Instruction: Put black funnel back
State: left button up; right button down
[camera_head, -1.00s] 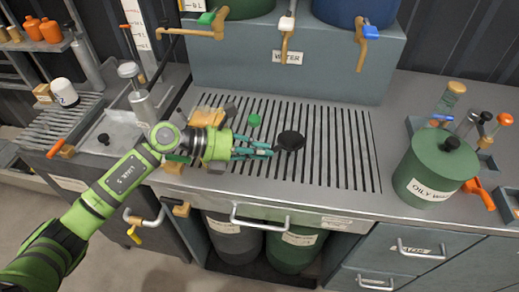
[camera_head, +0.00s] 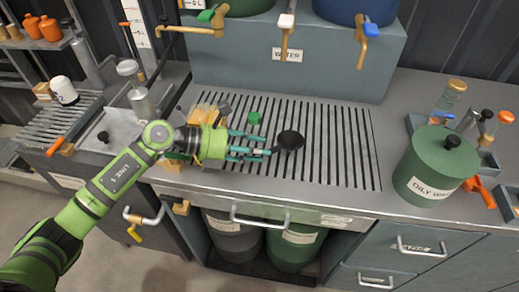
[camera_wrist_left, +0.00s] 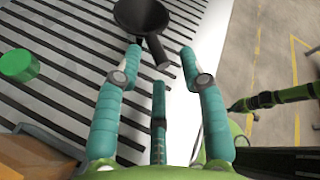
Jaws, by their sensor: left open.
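The black funnel (camera_head: 290,140) lies on the slotted drain grate of the bench, its spout or handle pointing left toward my left gripper. In the left wrist view the funnel (camera_wrist_left: 142,16) is at the top, with its stub just beyond and between the fingertips. My left gripper (camera_head: 264,149) reaches in from the left, low over the grate. Its teal fingers are spread open and empty, and they also show in the left wrist view (camera_wrist_left: 161,62). A dark and green arm, probably my right one, shows at the right of the wrist view; its gripper's state is unclear.
A green cap (camera_head: 254,118) lies on the grate behind my left gripper. An orange-yellow object (camera_head: 203,114) sits beside my wrist. The green oily waste can (camera_head: 425,178) stands to the right, near a tray of bottles. The grate's right part is clear.

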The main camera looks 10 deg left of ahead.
pick_arm(q)
jog(key=b+v, duration=0.2)
jog(key=v, duration=0.9)
